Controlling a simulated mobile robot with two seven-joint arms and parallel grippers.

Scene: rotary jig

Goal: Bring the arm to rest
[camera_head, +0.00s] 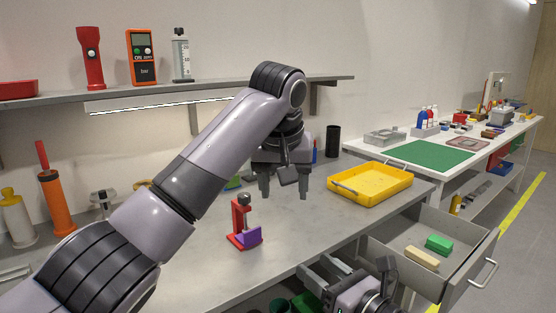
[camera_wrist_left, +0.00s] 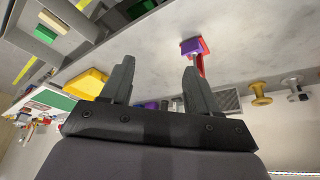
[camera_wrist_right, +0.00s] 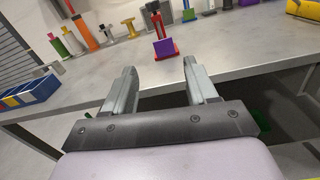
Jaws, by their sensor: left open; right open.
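My left arm reaches in from the left in the head view. Its gripper (camera_head: 284,184) is open and empty, fingers pointing down, above the bench (camera_head: 200,275) and behind and right of the red jig (camera_head: 238,222) with its purple block (camera_head: 249,237). In the left wrist view the open fingers (camera_wrist_left: 160,92) have nothing between them. My right gripper (camera_wrist_right: 163,88) is open and empty in the right wrist view, in front of the bench edge, with the red jig (camera_wrist_right: 162,38) and purple block (camera_wrist_right: 165,49) standing beyond it.
A yellow tray (camera_head: 370,186) stands on the bench's right end. An open drawer (camera_head: 462,262) holds a green block (camera_head: 439,243) and a beige block (camera_head: 422,257). A shelf (camera_head: 210,91) with a red flashlight (camera_head: 90,58) and an orange meter (camera_head: 141,57) runs behind my left arm.

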